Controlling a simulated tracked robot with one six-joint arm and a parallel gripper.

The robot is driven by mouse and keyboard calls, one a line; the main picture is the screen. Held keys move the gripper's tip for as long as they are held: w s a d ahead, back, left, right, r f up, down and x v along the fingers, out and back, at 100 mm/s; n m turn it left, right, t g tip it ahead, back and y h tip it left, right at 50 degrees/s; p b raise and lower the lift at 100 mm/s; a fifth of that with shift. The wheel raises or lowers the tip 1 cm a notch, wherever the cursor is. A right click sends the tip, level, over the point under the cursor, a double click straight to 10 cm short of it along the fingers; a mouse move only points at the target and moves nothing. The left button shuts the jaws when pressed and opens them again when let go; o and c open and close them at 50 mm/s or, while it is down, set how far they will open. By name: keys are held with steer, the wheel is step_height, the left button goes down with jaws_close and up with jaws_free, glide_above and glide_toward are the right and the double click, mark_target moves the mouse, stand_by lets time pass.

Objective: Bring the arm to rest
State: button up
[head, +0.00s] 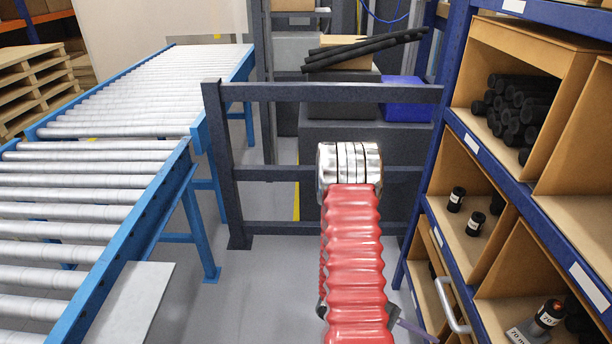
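My arm (352,262), in a ribbed red sleeve, reaches forward from the bottom edge, right of the middle in the head view. It ends in a shiny silver joint (349,166) in front of the dark railing. Another red edge shows beneath the sleeve on its left side. Small dark parts stick out on both sides of the sleeve near the bottom; I cannot tell what they are. My gripper's fingers do not show, so whether they hold anything is hidden.
A roller conveyor (80,205) with a blue frame fills the left. A dark railing (330,92) stands ahead. A blue-framed shelf (506,178) with bins of black cylinders is close on the right. Grey floor (258,290) is clear between conveyor and arm. Wooden pallets (35,85) are stacked far left.

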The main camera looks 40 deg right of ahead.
steer(key=w+a+r+t+y, duration=0.5)
steer(key=w+a+r+t, duration=0.6)
steer(key=w+a+r, duration=0.8)
steer(key=w+a+r+n+t+y, duration=0.2)
steer(key=a+r+t, duration=0.5)
steer(key=a+r, duration=0.7)
steer(key=shift+w+a+n, duration=0.4)
steer(key=shift+w+a, duration=0.1)
steer(key=shift+w, duration=0.25)
stand_by(1.0)
stand_by(1.2)
